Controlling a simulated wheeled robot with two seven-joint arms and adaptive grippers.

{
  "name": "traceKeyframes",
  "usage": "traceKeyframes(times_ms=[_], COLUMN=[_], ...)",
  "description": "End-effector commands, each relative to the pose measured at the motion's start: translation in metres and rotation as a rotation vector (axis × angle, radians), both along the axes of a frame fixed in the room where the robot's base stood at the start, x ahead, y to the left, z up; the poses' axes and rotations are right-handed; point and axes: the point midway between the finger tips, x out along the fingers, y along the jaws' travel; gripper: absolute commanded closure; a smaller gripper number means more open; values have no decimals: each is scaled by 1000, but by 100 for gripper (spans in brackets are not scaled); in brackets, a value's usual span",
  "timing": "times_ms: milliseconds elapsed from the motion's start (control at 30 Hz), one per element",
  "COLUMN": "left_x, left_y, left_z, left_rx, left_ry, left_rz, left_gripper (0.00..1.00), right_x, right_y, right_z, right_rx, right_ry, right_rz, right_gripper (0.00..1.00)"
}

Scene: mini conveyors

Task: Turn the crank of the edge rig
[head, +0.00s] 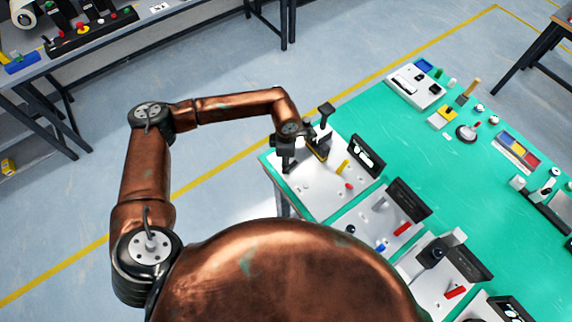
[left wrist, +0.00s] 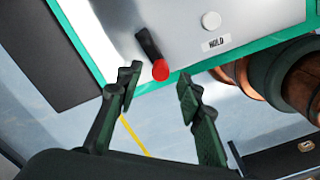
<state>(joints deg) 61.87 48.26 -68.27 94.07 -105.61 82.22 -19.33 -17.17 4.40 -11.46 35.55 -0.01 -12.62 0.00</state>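The crank, a short black arm (left wrist: 148,42) with a red knob (left wrist: 160,70), sits on a pale panel (left wrist: 200,60) by the green table edge in the left wrist view. My left gripper (left wrist: 159,82) is open, with the red knob showing in the gap between its fingertips. The fingers appear apart from the knob, but depth is hard to judge. My right gripper is not in view.
A white button (left wrist: 211,20) and a HOLD label (left wrist: 216,44) are on the panel. Other panels with levers (head: 381,222) stand alongside on the green table (head: 440,160). More devices sit along its far side. Open floor (head: 225,150) lies left of the table.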

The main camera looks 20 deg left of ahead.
Motion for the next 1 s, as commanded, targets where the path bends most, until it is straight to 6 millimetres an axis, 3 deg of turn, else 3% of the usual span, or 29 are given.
traceKeyframes(times_ms=[200, 533, 1000], left_x=[0, 0, 0], left_y=[-1, -1, -1], left_z=[-23, -27, -27], left_rx=[-1, -2, -3], left_ry=[1, 0, 0], left_rz=[-1, -1, -1], left_gripper=[66, 66, 97], right_x=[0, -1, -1], right_y=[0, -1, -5], right_z=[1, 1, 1], right_rx=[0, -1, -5], right_ry=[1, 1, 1], right_rz=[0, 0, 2], right_gripper=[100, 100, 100])
